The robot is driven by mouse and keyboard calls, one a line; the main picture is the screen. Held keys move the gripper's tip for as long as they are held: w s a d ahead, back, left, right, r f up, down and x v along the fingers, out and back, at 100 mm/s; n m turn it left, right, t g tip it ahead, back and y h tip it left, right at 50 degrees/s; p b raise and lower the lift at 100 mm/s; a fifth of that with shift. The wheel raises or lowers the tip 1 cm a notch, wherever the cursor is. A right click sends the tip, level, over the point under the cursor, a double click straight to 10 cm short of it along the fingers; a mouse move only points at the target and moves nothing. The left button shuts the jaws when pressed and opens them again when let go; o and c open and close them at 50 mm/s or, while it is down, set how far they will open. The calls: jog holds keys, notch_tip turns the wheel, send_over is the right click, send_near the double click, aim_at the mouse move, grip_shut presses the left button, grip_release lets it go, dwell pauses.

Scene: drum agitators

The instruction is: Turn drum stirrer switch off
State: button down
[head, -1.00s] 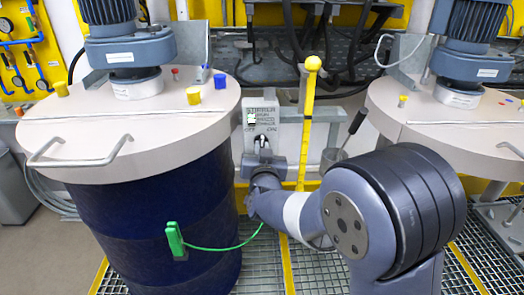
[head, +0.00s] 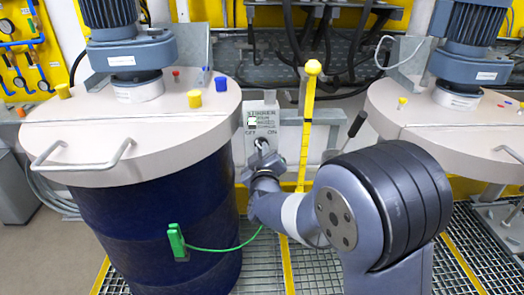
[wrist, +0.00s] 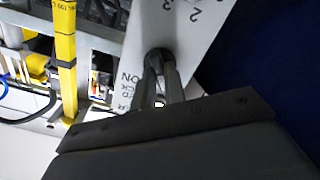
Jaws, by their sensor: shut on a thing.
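The light grey stirrer switch box (head: 262,117) stands between the two drums, with "STIRRER" lettering, OFF at the left and ON at the right. Its small dark switch knob shows in the wrist view (wrist: 154,56), beside the ON lettering. My gripper (head: 262,147) is at the lower front of the box. In the wrist view my gripper (wrist: 160,78) has its two fingers closed around the knob. My fingers and wrist hide part of the knob, so its exact pointing is hard to read.
A dark blue drum (head: 155,225) with a beige lid stands close at the left, with a green clamp (head: 177,242) and cable. A yellow post (head: 307,125) stands just right of the switch box. Another lidded drum (head: 455,125) is at the right.

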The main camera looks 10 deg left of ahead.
jog(key=shift+n, duration=0.4)
jog(key=c, duration=1.5)
grip_release()
jog(key=shift+o, duration=0.2)
jog(key=b+v, duration=0.1)
jog(key=v, duration=1)
jog(key=shift+a, duration=0.1)
jog(key=x, duration=1.1)
jog(key=shift+m+p, duration=0.3)
jog(key=shift+p, duration=0.15)
